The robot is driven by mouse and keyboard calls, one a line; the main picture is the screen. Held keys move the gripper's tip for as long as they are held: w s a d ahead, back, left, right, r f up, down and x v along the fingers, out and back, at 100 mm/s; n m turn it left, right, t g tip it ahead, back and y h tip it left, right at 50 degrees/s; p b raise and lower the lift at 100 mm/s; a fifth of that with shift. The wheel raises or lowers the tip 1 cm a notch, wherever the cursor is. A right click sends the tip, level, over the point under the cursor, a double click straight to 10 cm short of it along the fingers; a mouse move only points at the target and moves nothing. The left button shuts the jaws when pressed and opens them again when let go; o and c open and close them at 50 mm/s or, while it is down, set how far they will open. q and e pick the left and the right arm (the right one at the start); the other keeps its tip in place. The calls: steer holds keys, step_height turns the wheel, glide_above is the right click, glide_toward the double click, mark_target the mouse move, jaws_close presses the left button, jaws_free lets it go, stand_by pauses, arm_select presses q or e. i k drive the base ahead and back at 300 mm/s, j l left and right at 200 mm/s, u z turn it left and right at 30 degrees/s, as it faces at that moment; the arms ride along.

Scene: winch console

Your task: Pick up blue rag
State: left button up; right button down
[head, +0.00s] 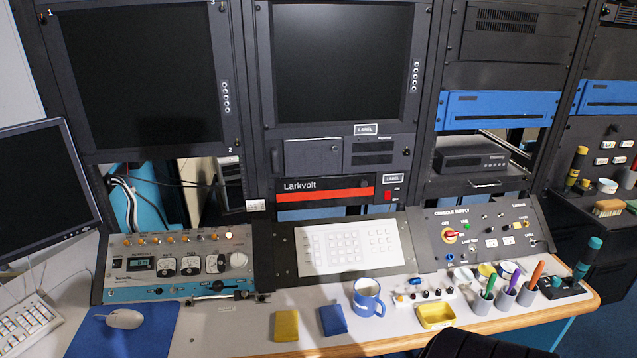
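The blue rag (333,320) lies as a small folded block on the pale desktop (250,345), close to its front edge. A yellow block of similar size, perhaps another rag (286,325), lies to its left, with a gap between them. A blue mug (368,297) stands just right of and behind the blue rag. Nothing covers the blue rag. Neither of my grippers shows in the head view.
A yellow tray (436,316), several pen cups (505,296) and a small switch strip (424,293) stand to the right. A mouse (124,318) on a blue mat (95,338) lies left. Sloped console panels (180,263) rise behind. A dark rounded shape (475,345) covers the front edge.

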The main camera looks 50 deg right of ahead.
mark_target(333, 320)
steer(key=z, duration=1.75)
steer(key=u, duration=2)
steer(key=z, duration=1.55)
